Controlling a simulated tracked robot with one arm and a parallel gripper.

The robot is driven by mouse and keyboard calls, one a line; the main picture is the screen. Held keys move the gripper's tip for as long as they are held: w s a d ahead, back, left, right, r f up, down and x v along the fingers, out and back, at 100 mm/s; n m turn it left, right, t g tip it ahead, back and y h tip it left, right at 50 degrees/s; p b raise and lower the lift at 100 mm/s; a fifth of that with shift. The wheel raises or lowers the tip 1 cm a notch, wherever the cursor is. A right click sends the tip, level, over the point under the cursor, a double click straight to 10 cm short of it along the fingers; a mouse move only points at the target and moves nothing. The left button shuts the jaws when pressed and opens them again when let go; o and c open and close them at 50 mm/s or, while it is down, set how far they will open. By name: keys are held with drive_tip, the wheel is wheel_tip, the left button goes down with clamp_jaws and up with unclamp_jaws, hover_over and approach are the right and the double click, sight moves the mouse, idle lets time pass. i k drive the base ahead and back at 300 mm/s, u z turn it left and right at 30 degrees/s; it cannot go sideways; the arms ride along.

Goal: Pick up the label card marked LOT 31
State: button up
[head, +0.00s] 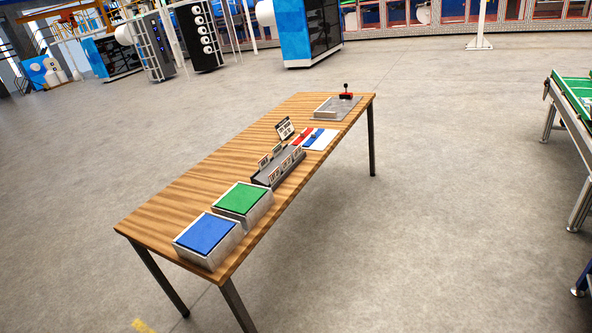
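A dark grey rack (263,182) stands near the middle of the wooden table (185,195). Several small pale cards stand in it, such as a front card (274,174) and a back card (264,161). Their print is too small to read, so I cannot tell which is marked LOT 31. A larger tilted dark-framed card or sign (285,128) stands just behind the rack; its text is also unreadable. My gripper is not in view.
Green (242,197) and blue (207,232) topped boxes sit at the table's near end. A white sheet with red and blue pieces (319,141) lies beyond the rack.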

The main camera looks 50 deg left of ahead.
sight(276, 174)
drive_tip(key=i, duration=2.85)
drive_tip(key=u, duration=2.1)
drive_tip(key=i, duration=1)
drive_tip(key=z, duration=0.1)
